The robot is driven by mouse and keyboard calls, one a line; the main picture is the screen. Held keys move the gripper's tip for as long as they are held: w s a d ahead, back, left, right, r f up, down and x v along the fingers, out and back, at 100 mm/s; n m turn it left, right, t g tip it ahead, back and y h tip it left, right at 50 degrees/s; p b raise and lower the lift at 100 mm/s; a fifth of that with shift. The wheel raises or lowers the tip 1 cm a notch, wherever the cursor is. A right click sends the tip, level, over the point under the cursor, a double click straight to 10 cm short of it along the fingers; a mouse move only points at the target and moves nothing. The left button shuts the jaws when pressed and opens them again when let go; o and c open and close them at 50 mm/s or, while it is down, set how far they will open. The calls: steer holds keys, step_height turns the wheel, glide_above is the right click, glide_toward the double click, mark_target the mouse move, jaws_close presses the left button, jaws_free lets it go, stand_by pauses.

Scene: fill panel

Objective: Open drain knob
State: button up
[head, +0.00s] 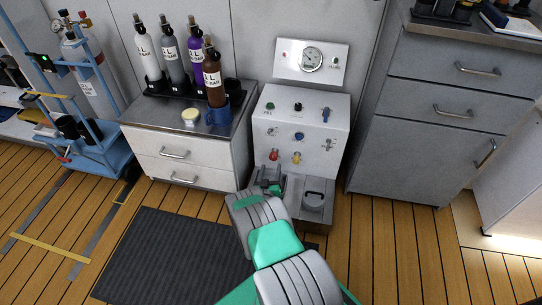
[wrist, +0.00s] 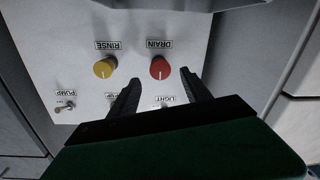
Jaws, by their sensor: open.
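The drain knob (wrist: 160,68) is red and round with a white pointer line, beside the DRAIN label in the wrist view, which shows the panel upside down. In the head view the red knob (head: 274,154) is low on the front of the white fill panel (head: 325,120). My gripper (wrist: 158,86) is open and empty, its two dark fingers pointing towards the panel. The red knob shows between and just beyond the fingertips, with no visible contact. In the head view my gripper (head: 271,188) is in front of the panel's lower part, its fingers hard to make out.
The yellow RINSE knob (wrist: 105,67) is beside the red one. A PUMP toggle (wrist: 66,106) is near the panel's edge. A grey base with a round fitting (head: 314,200) stands below the panel. Drawer cabinets (head: 440,110) (head: 185,165) flank it.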

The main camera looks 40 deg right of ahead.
mark_target(273, 158)
steer(key=b+x, duration=0.2)
steer(key=x, duration=0.4)
steer(key=shift+d+f+b, duration=0.15)
steer(key=shift+b, duration=0.25)
steer(key=shift+w+d, duration=0.35)
steer(key=shift+w, duration=0.05)
jaws_close()
